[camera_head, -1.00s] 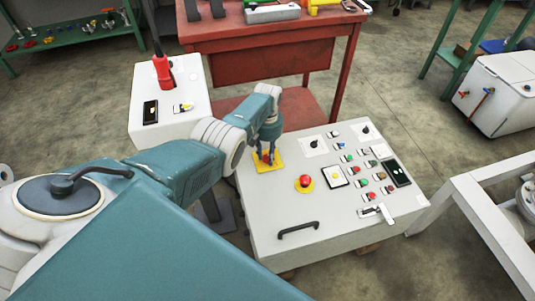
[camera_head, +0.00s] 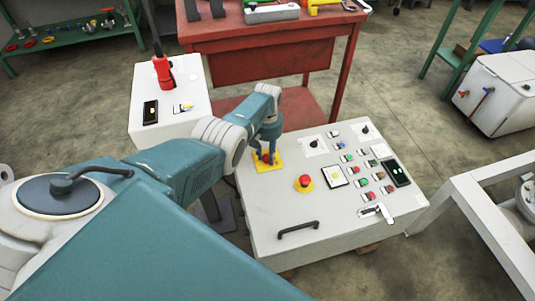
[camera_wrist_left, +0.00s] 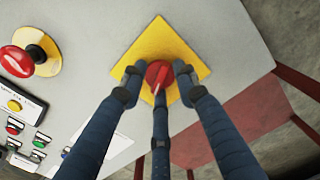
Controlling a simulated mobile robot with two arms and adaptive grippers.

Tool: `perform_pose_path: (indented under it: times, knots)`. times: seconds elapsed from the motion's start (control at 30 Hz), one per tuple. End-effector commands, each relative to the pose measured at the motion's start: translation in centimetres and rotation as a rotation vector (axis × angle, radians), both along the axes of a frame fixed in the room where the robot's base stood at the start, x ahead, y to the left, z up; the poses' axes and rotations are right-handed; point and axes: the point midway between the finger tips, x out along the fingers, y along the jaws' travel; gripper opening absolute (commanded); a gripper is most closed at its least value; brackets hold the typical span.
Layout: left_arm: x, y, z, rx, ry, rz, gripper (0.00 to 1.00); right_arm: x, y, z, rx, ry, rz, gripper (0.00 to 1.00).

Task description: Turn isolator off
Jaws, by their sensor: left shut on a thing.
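The isolator is a red rotary knob (camera_wrist_left: 158,75) on a square yellow plate (camera_wrist_left: 162,45), at the top left corner of the grey control panel (camera_head: 275,200). In the head view the yellow plate (camera_head: 275,168) shows just under my left gripper (camera_head: 266,158), which partly hides the knob. In the left wrist view the fingers of my left gripper (camera_wrist_left: 158,82) stand around the knob, on both sides of it and in front of it. The gripper is shut on the knob. My right gripper is not in view.
A red emergency button (camera_head: 304,181) on a yellow disc sits right of the isolator. Several small buttons, a dark display (camera_head: 396,172) and a black handle (camera_head: 298,229) are on the panel. A white box with a red lever (camera_head: 162,72) and a red workbench (camera_head: 265,30) stand behind.

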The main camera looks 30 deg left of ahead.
Motion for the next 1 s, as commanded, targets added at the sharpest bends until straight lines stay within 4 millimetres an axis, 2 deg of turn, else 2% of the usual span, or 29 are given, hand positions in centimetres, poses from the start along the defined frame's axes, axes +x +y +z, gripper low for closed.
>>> perform_pose_path:
  times: [0.03,1.0]
  knots:
    - [0.94,0.32,0.64,0.008,-0.025,0.004,0.04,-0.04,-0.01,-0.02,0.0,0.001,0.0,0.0]
    - [0.88,0.6,0.66,0.012,-0.025,0.044,0.04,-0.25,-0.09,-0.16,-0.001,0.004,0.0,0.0]
